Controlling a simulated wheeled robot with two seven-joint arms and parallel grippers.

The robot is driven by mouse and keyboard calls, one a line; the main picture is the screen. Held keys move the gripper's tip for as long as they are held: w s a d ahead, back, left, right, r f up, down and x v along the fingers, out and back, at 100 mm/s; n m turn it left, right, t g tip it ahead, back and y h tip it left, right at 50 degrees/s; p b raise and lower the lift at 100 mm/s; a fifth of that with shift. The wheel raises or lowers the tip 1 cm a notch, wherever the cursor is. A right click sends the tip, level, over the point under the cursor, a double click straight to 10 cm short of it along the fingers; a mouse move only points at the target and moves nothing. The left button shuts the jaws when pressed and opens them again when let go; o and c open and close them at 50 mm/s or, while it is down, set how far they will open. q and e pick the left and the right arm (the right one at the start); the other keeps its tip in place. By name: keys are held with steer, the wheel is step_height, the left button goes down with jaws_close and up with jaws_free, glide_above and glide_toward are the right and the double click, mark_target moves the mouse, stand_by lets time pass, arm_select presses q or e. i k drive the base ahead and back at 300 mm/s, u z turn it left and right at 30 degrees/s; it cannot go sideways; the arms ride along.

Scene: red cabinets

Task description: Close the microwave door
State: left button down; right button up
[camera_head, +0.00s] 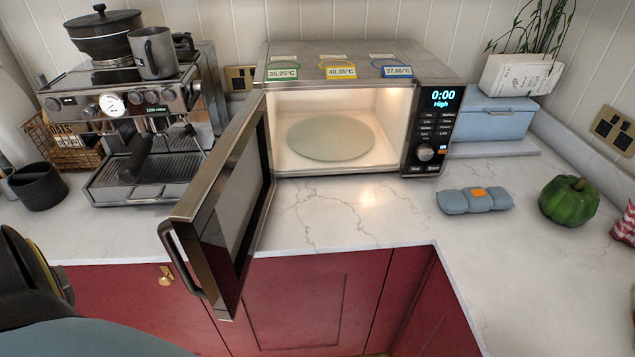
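The microwave (358,85) stands on the counter against the back wall, lit inside, with an empty round turntable plate (330,138). Its door (235,190) is hinged on the left side and stands wide open, swung toward me and past the counter's front edge. The door handle (180,260) is on the door's free edge, at the lower left. Part of my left arm shows at the lower left corner, left of the handle and apart from it. Neither gripper's fingers can be seen.
A coffee machine (140,115) with a pot and a mug on top stands left of the microwave. A black cup (38,186) is at far left. A blue-grey pouch (475,200) and a green pepper (569,201) lie on the right counter. The counter before the microwave is clear.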

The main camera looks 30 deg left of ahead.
mark_target(218, 221)
steer(key=z, duration=2)
steer(key=k, duration=1.25)
steer(key=u, duration=2.45)
steer(key=i, duration=0.25)
steer(key=z, duration=0.15)
